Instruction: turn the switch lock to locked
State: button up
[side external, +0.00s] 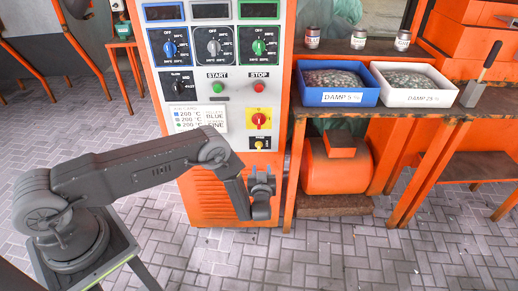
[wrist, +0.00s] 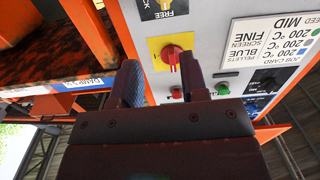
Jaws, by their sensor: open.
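My gripper (side external: 262,180) is just below the plate in the side view. In the wrist view my gripper (wrist: 159,62) has its two fingers apart with nothing held between them.
A red rotary switch (side external: 259,119) on a yellow square sits just above the lock; it also shows in the wrist view (wrist: 172,54), close to the right finger. Green and red buttons and dials are higher. A bench with a blue tray (side external: 340,97) stands to the right.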

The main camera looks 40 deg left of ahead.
aim_at(259, 147)
jog(key=x, duration=1.3)
jog(key=shift+s+a+f, duration=0.15)
jog(key=shift+a+f, duration=0.15)
jog(key=shift+a, duration=0.2)
jog(key=shift+c, duration=0.4)
grip_shut()
